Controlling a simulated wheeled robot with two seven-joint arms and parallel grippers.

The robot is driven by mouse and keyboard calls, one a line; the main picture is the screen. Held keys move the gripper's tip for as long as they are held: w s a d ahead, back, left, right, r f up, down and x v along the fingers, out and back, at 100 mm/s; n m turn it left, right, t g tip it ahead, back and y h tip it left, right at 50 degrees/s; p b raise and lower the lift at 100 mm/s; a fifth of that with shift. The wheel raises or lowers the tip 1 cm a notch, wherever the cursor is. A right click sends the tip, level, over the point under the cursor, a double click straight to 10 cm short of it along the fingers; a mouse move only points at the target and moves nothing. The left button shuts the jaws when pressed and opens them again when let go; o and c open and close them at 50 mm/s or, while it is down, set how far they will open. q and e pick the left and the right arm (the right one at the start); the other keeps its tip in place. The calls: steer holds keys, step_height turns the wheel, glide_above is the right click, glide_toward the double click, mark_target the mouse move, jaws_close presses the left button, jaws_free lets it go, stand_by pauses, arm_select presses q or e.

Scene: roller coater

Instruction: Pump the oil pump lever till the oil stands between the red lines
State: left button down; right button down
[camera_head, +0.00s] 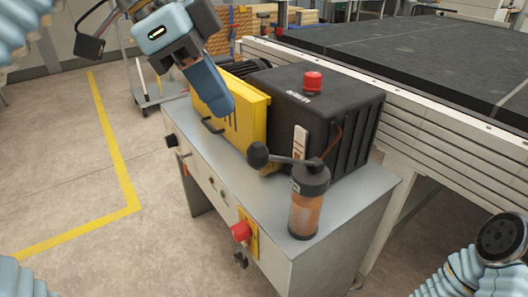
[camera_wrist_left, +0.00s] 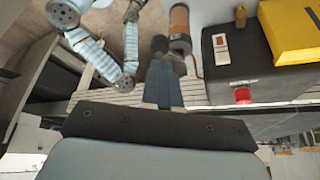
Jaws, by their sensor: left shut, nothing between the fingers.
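The oil pump (camera_head: 311,180) stands at the front corner of the metal cabinet. Its dark lever (camera_head: 285,159) points left and ends in a black ball knob (camera_head: 257,155). The clear reservoir (camera_head: 305,214) below the cap holds orange-brown oil; the red lines are too small to make out. My left gripper (camera_head: 222,106) is shut and empty, above and left of the knob in the head view, apart from it. In the left wrist view its blue fingers (camera_wrist_left: 163,68) point toward the knob (camera_wrist_left: 160,43), with the reservoir (camera_wrist_left: 180,22) beyond. My right gripper is out of view.
A black motor housing (camera_head: 340,100) with a red button (camera_head: 313,81) stands behind the pump, beside a yellow guard (camera_head: 250,105). A red knob (camera_head: 240,231) is on the cabinet front. A conveyor bed (camera_head: 430,55) runs behind.

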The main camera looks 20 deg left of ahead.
mark_target(250, 148)
arm_select(q)
steer(key=shift+b+x, duration=0.95)
steer(key=shift+x, duration=2.6)
step_height(250, 148, down, 4)
steer(key=b, duration=0.3)
steer(key=shift+f+b, duration=0.2)
steer(key=shift+b, duration=0.1)
